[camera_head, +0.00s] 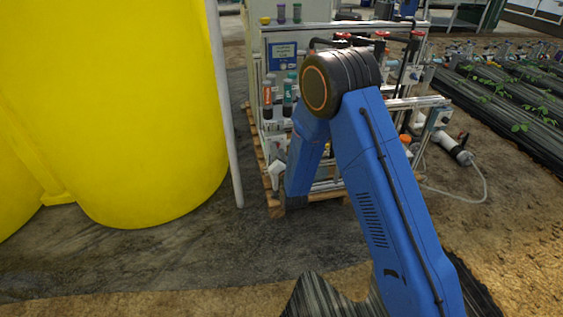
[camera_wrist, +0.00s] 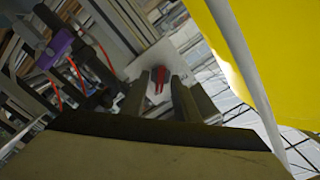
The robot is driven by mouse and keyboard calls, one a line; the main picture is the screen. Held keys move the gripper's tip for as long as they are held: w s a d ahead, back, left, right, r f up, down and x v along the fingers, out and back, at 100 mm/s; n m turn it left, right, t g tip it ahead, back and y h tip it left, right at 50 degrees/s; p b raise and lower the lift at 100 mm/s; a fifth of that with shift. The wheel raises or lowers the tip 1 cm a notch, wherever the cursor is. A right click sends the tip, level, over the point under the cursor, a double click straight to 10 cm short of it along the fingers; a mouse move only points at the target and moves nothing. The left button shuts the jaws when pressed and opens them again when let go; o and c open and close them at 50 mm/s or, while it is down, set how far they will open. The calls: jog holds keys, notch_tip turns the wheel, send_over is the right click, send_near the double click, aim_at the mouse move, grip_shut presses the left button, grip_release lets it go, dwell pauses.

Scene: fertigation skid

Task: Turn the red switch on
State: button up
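The red switch (camera_wrist: 158,80) shows in the wrist view as a small red handle on a pale plate (camera_wrist: 182,62). It lies just beyond and between the two dark fingers of my gripper (camera_wrist: 164,85). The fingers are apart, with a gap between them, and I cannot tell whether they touch the switch. In the head view my blue arm reaches toward the skid, and the switch cannot be made out there. My gripper is hidden behind my arm in the head view.
A large yellow tank (camera_head: 110,110) stands left of the skid, with a pale pole (camera_head: 226,110) beside it. The skid (camera_head: 272,185) stands on a wooden pallet with pipes, bottles and valves. Bare ground lies in front. A purple fitting (camera_wrist: 58,45) and red tubes sit left of the switch.

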jog(key=v, duration=1.7)
jog(key=shift+r, duration=0.2)
jog(key=w+d+r+g+h, duration=0.2)
jog(key=w+d+r+g, duration=0.1)
jog(key=d+r, duration=0.45)
jog(key=s+d+r+n+g, duration=0.3)
jog(key=s+d+r+g, duration=0.1)
jog(key=s+d+r, duration=0.35)
jog(key=s+d+r+n+g+h, duration=0.1)
jog(key=s+d, duration=0.4)
jog(key=s, duration=0.5)
jog(key=s+d+r+n+g+h, duration=0.1)
jog(key=s+d+r, duration=0.3)
jog(key=s, duration=0.6)
jog(key=s+d+r+n+g+h, duration=0.1)
jog(key=s+d+r+g, duration=0.2)
jog(key=s+d, duration=0.4)
jog(key=s, duration=0.3)
jog(key=shift+d+r+g, duration=0.2)
jog(key=shift+r+g, duration=0.1)
jog(key=shift+r, duration=0.1)
